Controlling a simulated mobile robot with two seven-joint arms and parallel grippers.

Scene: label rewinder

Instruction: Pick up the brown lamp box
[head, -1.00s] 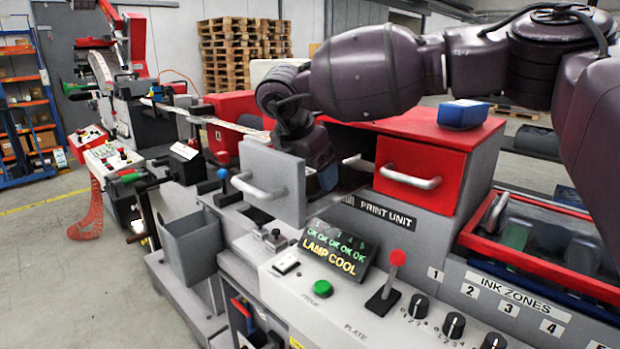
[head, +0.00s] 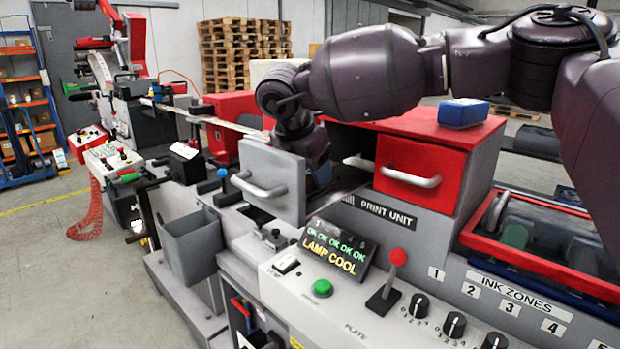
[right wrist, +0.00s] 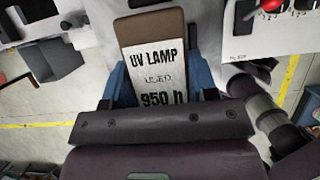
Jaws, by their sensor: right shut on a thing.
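The brown lamp box (right wrist: 151,28) shows in the right wrist view, with a white label reading "UV LAMP", "USED" and "950 h". My right gripper (right wrist: 160,82) has its blue fingers on either side of the box and is shut on it. In the head view my right wrist reaches down behind the open grey door (head: 272,183) of the print unit. That door hides most of the gripper, and the lamp box cannot be made out there. My left gripper is in neither view.
The red drawer front (head: 420,175) is close to the right of my wrist. A display (head: 335,248) reads "LAMP COOL" in front, with a red-knobbed lever (head: 390,280) beside it. A blue box (head: 463,112) lies on the red housing. A grey bin (head: 190,248) stands at left.

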